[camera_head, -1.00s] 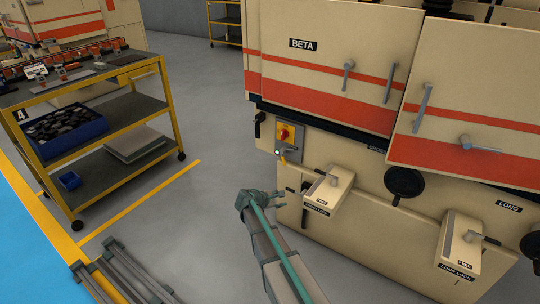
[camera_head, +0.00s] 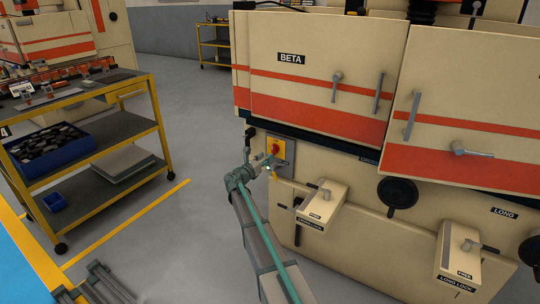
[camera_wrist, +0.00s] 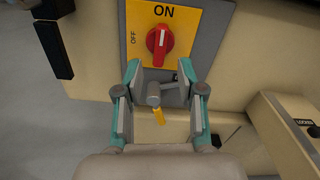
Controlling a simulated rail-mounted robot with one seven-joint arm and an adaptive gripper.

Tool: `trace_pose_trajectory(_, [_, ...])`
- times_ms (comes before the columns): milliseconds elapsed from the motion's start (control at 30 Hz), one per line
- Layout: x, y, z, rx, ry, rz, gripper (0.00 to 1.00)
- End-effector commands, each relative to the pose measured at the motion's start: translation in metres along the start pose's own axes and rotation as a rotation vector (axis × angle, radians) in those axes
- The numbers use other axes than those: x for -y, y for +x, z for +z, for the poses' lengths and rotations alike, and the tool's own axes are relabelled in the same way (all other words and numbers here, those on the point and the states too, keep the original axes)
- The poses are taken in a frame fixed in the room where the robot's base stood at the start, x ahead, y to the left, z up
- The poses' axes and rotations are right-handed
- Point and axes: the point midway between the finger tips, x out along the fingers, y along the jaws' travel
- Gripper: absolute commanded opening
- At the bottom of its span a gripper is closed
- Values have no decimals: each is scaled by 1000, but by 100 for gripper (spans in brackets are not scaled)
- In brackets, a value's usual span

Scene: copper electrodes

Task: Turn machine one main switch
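The main switch is a red rotary knob (camera_wrist: 160,40) on a yellow plate (camera_wrist: 188,22) marked ON at the top and OFF at the left. Its white mark points up toward ON. The plate is on the front of the beige BETA machine (camera_head: 330,85), and the knob also shows in the head view (camera_head: 275,148). My gripper (camera_wrist: 160,82) is open just below the knob, its two teal fingers apart. A grey part with a yellow tag (camera_wrist: 159,117) shows between the fingers; I cannot tell whether they touch it.
A black handle (camera_wrist: 52,48) is left of the switch plate. A beige lock box (camera_head: 322,203) juts out to the right below the switch. A yellow-framed cart (camera_head: 110,130) stands at the left, with clear floor between it and the machine.

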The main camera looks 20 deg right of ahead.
Motion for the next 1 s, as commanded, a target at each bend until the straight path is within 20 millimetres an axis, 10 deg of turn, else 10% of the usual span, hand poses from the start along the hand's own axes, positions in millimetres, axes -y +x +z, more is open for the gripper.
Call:
trace_pose_trajectory(400, [-1,48,-1,-1,3,-2,38])
trace_pose_trajectory(1000, [0,52,-1,-1,2,-1,38])
